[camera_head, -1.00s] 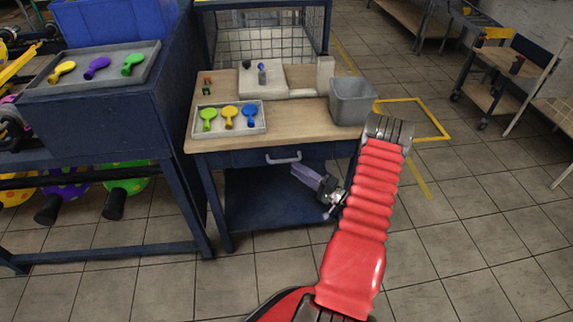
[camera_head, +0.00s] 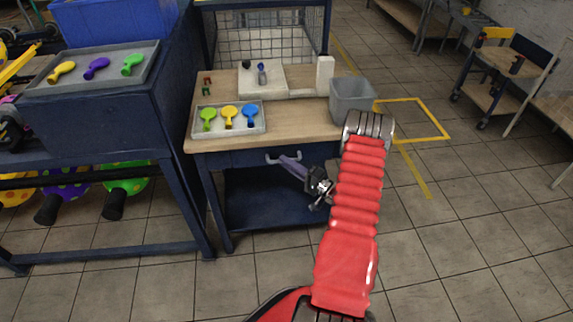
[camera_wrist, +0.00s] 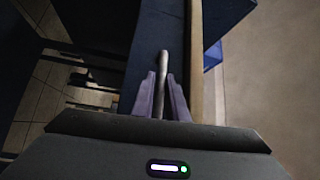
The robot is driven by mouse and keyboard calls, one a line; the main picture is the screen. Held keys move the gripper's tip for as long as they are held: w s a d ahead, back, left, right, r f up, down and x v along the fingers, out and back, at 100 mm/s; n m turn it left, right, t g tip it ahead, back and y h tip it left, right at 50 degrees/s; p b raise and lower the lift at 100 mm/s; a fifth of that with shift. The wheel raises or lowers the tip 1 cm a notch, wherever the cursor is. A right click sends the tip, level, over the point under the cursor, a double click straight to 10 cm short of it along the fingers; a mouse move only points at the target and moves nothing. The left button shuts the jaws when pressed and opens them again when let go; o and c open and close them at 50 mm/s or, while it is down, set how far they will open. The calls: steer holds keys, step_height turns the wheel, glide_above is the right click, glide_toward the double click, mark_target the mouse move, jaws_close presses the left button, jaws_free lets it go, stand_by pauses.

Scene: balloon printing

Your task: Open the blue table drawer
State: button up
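The blue table's drawer (camera_head: 240,159) sits under the wooden top, and its front looks flush with the table frame. Its grey bar handle (camera_head: 272,160) is at the middle of the front. My gripper (camera_head: 284,160), with purple-grey fingers, is at the handle from the lower right. In the wrist view the handle (camera_wrist: 163,62) runs between the two fingers of my gripper (camera_wrist: 161,82). The fingers are apart, one on each side, with narrow gaps to the handle visible. The handle's right part is partly covered in the head view.
On the wooden table top (camera_head: 290,135) are a grey tray (camera_head: 229,133) of balloons, a white device (camera_head: 265,82) and a grey bin (camera_head: 352,99). A dark blue bench (camera_head: 95,125) stands close on the left.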

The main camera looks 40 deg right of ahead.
jaws_close()
